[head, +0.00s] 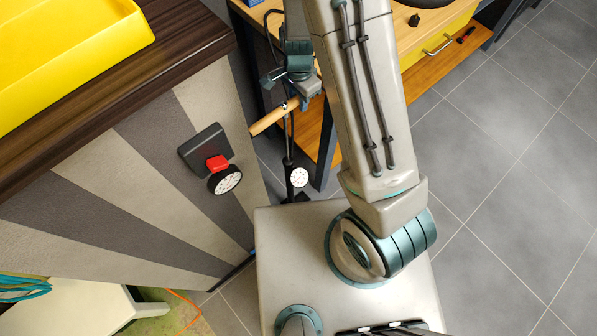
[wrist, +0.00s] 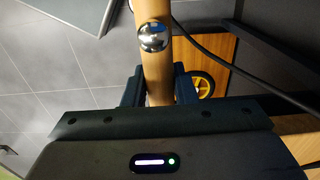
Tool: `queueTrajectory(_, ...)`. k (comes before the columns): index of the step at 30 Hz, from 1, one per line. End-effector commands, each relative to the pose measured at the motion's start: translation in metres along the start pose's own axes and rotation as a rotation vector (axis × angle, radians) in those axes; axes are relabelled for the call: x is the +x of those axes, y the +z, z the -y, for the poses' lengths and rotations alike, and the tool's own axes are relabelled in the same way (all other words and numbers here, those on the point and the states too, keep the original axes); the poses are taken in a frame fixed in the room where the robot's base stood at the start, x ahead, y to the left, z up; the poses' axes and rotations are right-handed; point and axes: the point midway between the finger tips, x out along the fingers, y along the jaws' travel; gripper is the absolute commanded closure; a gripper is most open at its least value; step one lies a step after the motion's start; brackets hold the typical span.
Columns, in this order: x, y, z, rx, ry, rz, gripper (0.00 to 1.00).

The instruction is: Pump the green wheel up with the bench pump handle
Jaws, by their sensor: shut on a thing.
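The pump's wooden handle (head: 268,121) is a light bar beside the striped counter in the head view. My gripper (head: 303,98) is shut on its right part. In the wrist view the handle (wrist: 156,65) runs up between the two dark fingers of my gripper (wrist: 158,92), with a shiny metal knob (wrist: 152,37) on it. The pump's thin dark shaft goes down from the handle to a white dial gauge (head: 299,178) near the floor. No green wheel can be made out. A small yellow-rimmed wheel (wrist: 203,84) shows right of the fingers.
A wooden bench with a yellow drawer (head: 440,45) stands behind my arm. Tiled floor (head: 500,180) is clear at right.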

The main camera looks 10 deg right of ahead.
Motion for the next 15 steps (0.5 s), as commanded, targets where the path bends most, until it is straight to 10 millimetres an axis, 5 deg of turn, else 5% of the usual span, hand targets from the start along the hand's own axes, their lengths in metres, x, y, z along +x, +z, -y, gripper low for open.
queueTrajectory(1,-0.018,0.000,0.001,-0.001,-0.002,0.000,1.00)
queueTrajectory(15,-0.093,0.000,0.002,-0.002,-0.008,-0.002,1.00)
